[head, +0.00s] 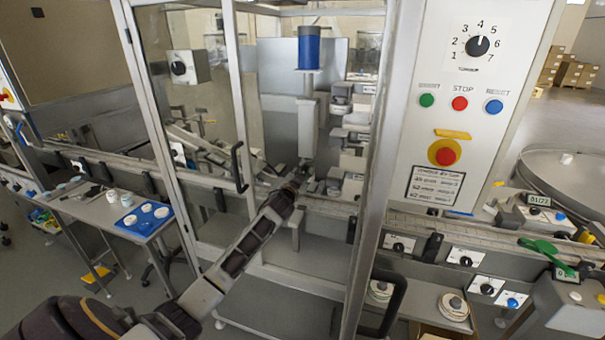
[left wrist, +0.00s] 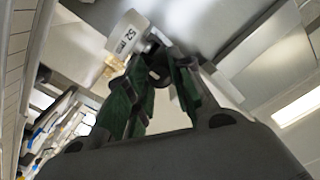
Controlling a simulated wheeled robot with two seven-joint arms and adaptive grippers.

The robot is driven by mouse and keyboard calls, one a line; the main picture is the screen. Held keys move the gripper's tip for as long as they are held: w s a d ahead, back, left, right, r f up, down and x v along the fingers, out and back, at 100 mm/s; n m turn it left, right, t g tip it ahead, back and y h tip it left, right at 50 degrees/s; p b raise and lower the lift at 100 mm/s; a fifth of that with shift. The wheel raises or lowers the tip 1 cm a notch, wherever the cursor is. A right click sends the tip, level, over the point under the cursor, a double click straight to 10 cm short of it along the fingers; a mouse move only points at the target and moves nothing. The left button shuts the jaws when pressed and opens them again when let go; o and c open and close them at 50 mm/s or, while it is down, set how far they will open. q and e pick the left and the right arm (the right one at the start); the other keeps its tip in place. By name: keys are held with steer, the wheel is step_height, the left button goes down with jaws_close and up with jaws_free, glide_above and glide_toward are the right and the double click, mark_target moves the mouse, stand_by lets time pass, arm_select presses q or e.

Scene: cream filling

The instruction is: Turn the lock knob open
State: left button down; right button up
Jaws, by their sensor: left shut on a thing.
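My left gripper (head: 303,170) reaches through the open front of the machine cabinet, just under a pale upright block (head: 308,128). In the left wrist view, its green-padded fingers (left wrist: 158,68) are closed around a small dark part that looks like the lock knob (left wrist: 155,58). A white cylinder marked "52" (left wrist: 126,36) sits right beside the fingertips. In the head view the knob is too small and covered to make out, and its turn angle cannot be told. My right gripper is out of view.
A blue cylinder (head: 309,48) stands above the block. A cabinet post (head: 385,160) and a black door handle (head: 239,167) flank my left arm. A control panel (head: 465,110) is at right. A conveyor (head: 330,207) runs below the gripper. A side table (head: 100,208) stands at left.

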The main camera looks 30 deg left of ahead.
arm_select(q)
steer(key=n+p, duration=0.1)
steer(key=n, duration=0.3)
steer(key=shift+n, duration=0.3)
steer(key=n+p, duration=0.1)
steer(key=n, duration=0.3)
steer(key=shift+n+p, duration=0.3)
steer(key=n+p, duration=0.1)
steer(key=n, duration=0.3)
steer(key=shift+d+p, duration=0.1)
steer(key=shift+p, duration=0.25)
steer(key=shift+n+p, duration=0.55)
steer(key=shift+n, duration=1.75)
steer(key=shift+f, duration=0.1)
steer(key=c, duration=1.2)
jaws_free()
